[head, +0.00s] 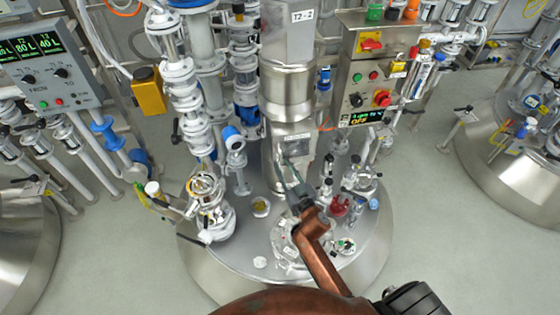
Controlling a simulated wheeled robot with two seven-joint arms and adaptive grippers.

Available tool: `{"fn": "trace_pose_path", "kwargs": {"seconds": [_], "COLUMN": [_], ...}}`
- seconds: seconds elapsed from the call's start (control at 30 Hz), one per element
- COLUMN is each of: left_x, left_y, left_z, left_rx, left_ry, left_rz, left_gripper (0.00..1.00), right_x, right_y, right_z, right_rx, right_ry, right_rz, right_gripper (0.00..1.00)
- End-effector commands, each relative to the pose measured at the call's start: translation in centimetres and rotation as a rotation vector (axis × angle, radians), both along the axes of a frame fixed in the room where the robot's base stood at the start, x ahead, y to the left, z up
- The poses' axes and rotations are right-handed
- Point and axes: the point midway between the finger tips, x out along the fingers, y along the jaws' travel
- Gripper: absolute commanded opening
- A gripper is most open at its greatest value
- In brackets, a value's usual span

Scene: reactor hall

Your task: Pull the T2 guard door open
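A grey metal housing with a small dark window and a pale label, apparently the T2 guard door (293,142), is below the steel column marked T2-2 (302,16) in the head view. It looks closed, but its edges and handle are too small to make out. My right gripper (287,172) reaches up from below, its thin dark fingers in front of the lower part of this housing. I cannot tell whether they touch it, or how far apart they are. My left gripper is out of view.
The round steel vessel lid (205,262) carries glass and white fittings (208,205) left of the gripper and a red knob (340,206) close on its right. A control box (376,65) stands upper right. Grey floor (440,220) is open to the right.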

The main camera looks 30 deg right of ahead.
Motion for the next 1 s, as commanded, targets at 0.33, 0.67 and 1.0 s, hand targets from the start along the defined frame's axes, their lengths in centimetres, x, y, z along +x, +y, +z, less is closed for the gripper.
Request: {"fn": "trace_pose_path", "kwargs": {"seconds": [0.33,0.67,1.0], "left_x": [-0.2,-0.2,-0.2], "left_y": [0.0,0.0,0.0], "left_z": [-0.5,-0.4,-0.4], "left_rx": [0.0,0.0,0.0], "left_ry": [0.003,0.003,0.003], "left_rz": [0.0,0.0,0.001], "left_gripper": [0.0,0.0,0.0], "right_x": [3.4,3.5,3.5], "right_y": [-0.3,-0.3,-0.2], "right_z": [-0.1,0.0,0.0], "right_rx": [0.0,0.001,0.001], "right_ry": [0.002,0.002,0.002], "right_rz": [-0.001,-0.002,-0.001], "right_gripper": [0.24,0.2,0.0]}}
